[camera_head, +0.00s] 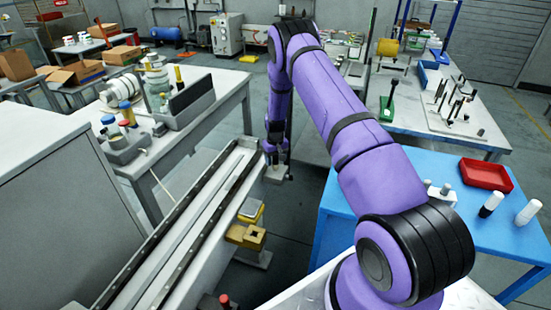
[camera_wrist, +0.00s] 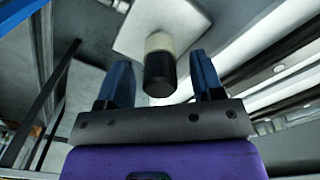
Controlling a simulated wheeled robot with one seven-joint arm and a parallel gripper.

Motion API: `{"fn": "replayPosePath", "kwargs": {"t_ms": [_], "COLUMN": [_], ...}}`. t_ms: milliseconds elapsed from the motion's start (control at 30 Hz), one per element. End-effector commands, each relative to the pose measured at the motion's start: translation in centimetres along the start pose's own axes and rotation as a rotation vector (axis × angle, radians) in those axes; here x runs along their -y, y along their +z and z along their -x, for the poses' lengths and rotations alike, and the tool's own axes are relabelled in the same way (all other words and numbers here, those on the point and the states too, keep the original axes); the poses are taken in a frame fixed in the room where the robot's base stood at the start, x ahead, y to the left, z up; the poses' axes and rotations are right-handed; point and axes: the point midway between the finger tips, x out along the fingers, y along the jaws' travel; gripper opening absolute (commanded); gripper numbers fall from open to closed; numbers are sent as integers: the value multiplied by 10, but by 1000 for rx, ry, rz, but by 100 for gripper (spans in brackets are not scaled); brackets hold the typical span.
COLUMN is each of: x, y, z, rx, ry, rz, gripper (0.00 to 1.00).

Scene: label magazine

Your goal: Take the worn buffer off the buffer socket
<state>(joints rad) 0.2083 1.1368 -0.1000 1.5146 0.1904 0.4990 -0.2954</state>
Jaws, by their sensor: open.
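The worn buffer, a short cylinder with a black end (camera_wrist: 159,76) and a cream part, shows in the wrist view. Its cream end meets a pale square plate (camera_wrist: 133,36), which appears to be the buffer socket. My gripper (camera_wrist: 160,62) is open, with one blue finger on each side of the buffer and visible gaps to both. In the head view my gripper (camera_head: 276,155) is low beside the rail, above a pale plate (camera_head: 277,175). The buffer itself is mostly hidden there by my arm.
A long grey rail track (camera_head: 190,235) runs to the left of my gripper. A yellow-topped block (camera_head: 251,209) stands nearer.

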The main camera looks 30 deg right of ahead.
Motion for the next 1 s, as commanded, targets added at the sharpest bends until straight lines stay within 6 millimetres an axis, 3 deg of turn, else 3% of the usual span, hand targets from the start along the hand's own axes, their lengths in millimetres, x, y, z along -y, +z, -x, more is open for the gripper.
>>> {"fn": "replayPosePath", "kwargs": {"t_ms": [33,200,267,300,400,767,1000], "x": [0,0,0,0,0,0,0], "y": [0,0,0,0,0,0,-1], "z": [0,0,0,0,0,4,35], "rx": [0,0,0,0,1,0,-3], "ry": [0,0,0,0,0,0,0], "rz": [0,0,0,0,0,0,-1], "gripper": [56,17,12,42,61,61,61]}}
